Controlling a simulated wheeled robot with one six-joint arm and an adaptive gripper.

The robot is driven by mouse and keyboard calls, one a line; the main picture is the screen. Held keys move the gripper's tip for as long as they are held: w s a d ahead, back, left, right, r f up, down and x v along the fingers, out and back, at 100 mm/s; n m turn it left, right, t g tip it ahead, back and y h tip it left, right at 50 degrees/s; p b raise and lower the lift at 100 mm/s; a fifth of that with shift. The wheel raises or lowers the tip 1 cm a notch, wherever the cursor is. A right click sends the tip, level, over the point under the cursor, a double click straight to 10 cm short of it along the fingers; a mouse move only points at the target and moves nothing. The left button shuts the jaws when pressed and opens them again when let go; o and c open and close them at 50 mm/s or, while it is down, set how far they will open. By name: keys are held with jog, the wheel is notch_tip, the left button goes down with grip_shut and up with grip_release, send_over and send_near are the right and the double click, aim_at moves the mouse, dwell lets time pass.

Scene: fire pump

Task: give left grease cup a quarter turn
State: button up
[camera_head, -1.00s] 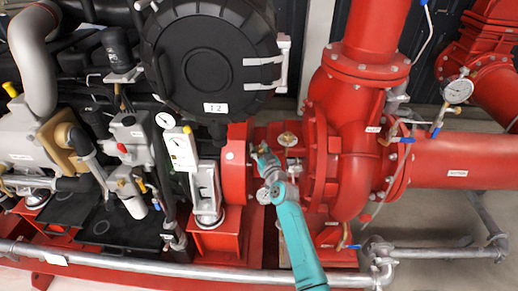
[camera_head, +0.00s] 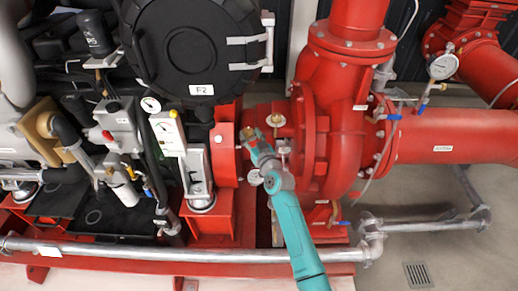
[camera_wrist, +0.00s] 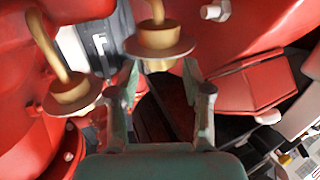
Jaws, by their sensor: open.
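Two brass grease cups sit on the red pump housing between the engine and the pump casing. The left grease cup (camera_head: 247,133) is just past the tip of my gripper (camera_head: 258,147) in the head view. In the wrist view the left cup (camera_wrist: 158,40), with its wide flange and stem, lies ahead of and between the two spread fingers (camera_wrist: 160,88). I see no clear contact with it. The right grease cup (camera_head: 276,120) is a little to the right in the head view. It shows at the left of the wrist view (camera_wrist: 72,95), outside the fingers. My gripper is open and empty.
The red pump casing (camera_head: 340,110) stands close on the right of my arm. A red flange (camera_head: 223,150) and a white gauge box (camera_head: 168,133) are on the left. A grey pipe (camera_head: 190,254) runs low across the front. A drain grate (camera_head: 418,275) lies on clear floor.

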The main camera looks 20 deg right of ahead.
jog(key=s, duration=0.8)
jog(key=shift+s+d, duration=0.25)
jog(key=shift+d, duration=0.2)
jog(key=shift+o, duration=1.4)
jog(key=shift+w, duration=0.1)
jog(key=n+g+y, duration=0.3)
jog(key=n+g, duration=0.3)
jog(key=g, duration=0.5)
send_near(248, 130)
jog(key=x, duration=0.9)
